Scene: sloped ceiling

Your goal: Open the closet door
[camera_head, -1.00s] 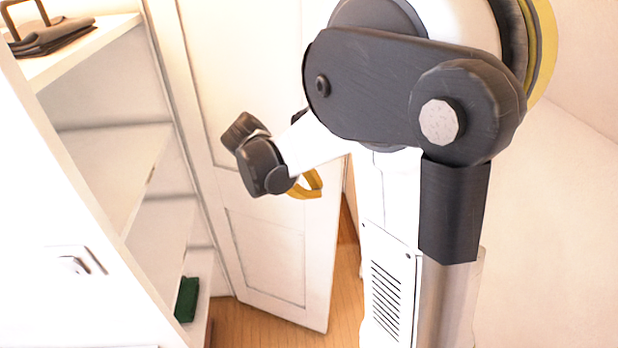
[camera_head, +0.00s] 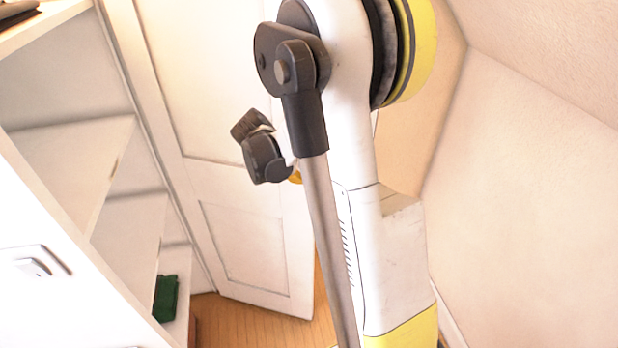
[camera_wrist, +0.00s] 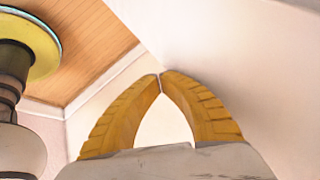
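A white panelled door (camera_head: 240,235) stands behind my arm in the head view. Its right edge appears free, with wood floor and wall beyond it. No handle shows, and my arm covers part of the door. My gripper (camera_head: 296,178) is a small yellow patch mostly hidden behind my arm, in front of the door's right part. In the wrist view, my gripper (camera_wrist: 160,75) has its two yellow fingertips meeting, with nothing held between them. A pale plain surface fills the right of that view; I cannot tell whether it is door or wall.
A white shelf unit (camera_head: 85,145) stands at the left, with a dark green object (camera_head: 166,298) on a low shelf. A white front with a metal handle (camera_head: 35,265) is nearer. Wood floor (camera_head: 250,325) lies below the door. A bare wall (camera_head: 530,190) rises at the right.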

